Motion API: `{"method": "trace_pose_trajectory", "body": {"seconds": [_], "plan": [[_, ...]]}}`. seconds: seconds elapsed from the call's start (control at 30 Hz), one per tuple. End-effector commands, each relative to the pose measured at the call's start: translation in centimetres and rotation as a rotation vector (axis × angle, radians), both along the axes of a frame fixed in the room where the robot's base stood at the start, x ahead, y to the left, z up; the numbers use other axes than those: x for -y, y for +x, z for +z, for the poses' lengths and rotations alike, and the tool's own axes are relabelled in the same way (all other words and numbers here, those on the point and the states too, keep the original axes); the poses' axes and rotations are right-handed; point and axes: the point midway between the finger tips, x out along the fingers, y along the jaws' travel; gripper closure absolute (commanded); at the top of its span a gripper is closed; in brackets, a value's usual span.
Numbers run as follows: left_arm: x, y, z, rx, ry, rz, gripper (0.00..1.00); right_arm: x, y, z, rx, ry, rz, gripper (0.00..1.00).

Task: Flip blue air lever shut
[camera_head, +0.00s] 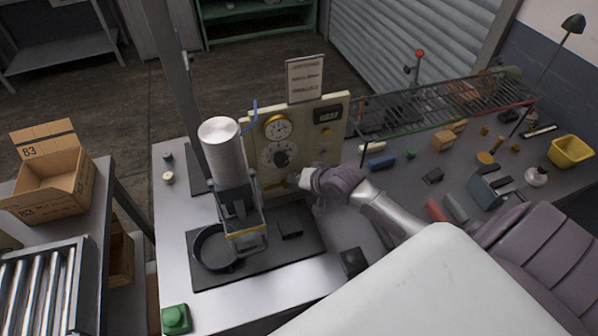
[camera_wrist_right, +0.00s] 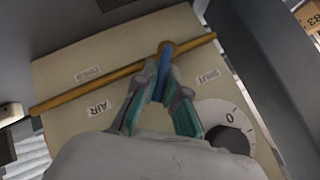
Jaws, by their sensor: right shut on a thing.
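The blue air lever (camera_wrist_right: 166,68) is on the cream panel (camera_wrist_right: 60,75) in the right wrist view. Its round end sits over an orange pipe that crosses the panel. My right gripper (camera_wrist_right: 160,92) is shut on the lever, with one finger on each side. The lever stands between an upside-down SHUT label (camera_wrist_right: 208,76) and another upside-down label on the left. An AIR label (camera_wrist_right: 98,108) is beside the left finger. In the head view my right gripper (camera_head: 305,180) is at the front of the panel (camera_head: 335,135) and hides the lever. My left gripper is not in view.
A black dial (camera_wrist_right: 230,138) is close to the right finger. In the head view a press with a silver cylinder (camera_head: 222,150) stands left of the gripper, above a round black pan (camera_head: 205,235). A wire rack (camera_head: 450,105) stands to the right over small loose parts.

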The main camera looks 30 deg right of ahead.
Motion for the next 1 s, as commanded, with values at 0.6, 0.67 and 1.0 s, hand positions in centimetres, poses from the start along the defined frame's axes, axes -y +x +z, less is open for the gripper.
{"method": "trace_pose_trajectory", "body": {"seconds": [0.6, 0.67, 1.0], "plan": [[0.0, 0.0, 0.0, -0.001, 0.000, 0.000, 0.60, -2.1, 0.5, 0.8, -0.117, -0.493, 0.002, 1.00], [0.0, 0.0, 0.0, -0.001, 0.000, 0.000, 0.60, -2.2, 0.6, 0.8, -0.124, -0.522, 0.002, 1.00], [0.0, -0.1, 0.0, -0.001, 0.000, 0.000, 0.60, -2.5, 0.6, 0.7, -0.147, -0.615, 0.003, 1.00]]}}
